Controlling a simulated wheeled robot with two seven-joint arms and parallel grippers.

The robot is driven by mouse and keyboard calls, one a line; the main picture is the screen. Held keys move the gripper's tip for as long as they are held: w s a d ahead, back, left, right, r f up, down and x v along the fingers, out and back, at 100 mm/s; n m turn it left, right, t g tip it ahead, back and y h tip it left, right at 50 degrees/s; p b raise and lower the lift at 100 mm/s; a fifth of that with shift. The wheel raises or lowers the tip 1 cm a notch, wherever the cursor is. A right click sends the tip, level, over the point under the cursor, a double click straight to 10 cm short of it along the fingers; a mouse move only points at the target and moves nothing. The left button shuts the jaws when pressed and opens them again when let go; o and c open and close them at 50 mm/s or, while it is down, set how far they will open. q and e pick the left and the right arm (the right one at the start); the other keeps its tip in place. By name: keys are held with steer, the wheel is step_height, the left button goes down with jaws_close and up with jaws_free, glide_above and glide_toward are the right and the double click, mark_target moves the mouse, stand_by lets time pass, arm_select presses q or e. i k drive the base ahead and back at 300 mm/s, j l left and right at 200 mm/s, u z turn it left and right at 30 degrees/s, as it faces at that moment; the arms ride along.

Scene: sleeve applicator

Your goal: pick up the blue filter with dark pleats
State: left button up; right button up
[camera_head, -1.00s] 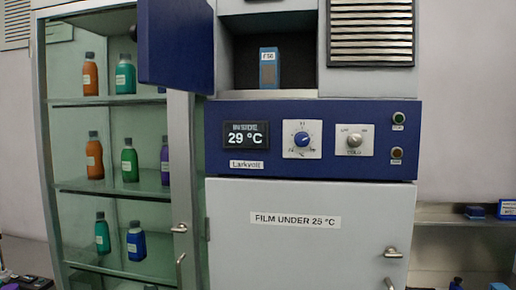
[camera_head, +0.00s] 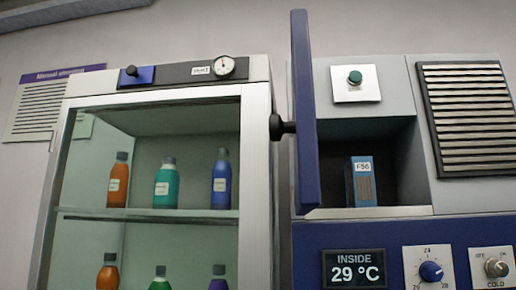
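A small blue box-shaped filter (camera_head: 351,187) stands upright in an open recess of the machine. Neither of my grippers is in view.
The recess (camera_head: 408,170) has free room beside the filter. Left of it stands a glass-fronted cabinet (camera_head: 259,190) with several bottles on shelves. A blue control panel (camera_head: 310,238) with an "INSIDE 29 °C" display and knobs lies below. A green button (camera_head: 355,77) sits above.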

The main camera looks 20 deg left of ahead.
mark_target(359, 172)
steer(key=i+j+z, duration=0.15)
steer(key=j, duration=0.55)
steer(key=l, duration=0.25)
steer(key=k+l, duration=0.15)
steer(key=i+l+u, duration=0.25)
steer(key=l, duration=0.8)
steer(key=i+l+u, duration=0.25)
steer(key=l, duration=0.85)
steer(key=i+l+u, duration=0.25)
steer(key=l, duration=0.95)
steer(key=i+l+u, duration=0.1)
steer(key=l+u, duration=0.15)
steer(key=l, duration=0.9)
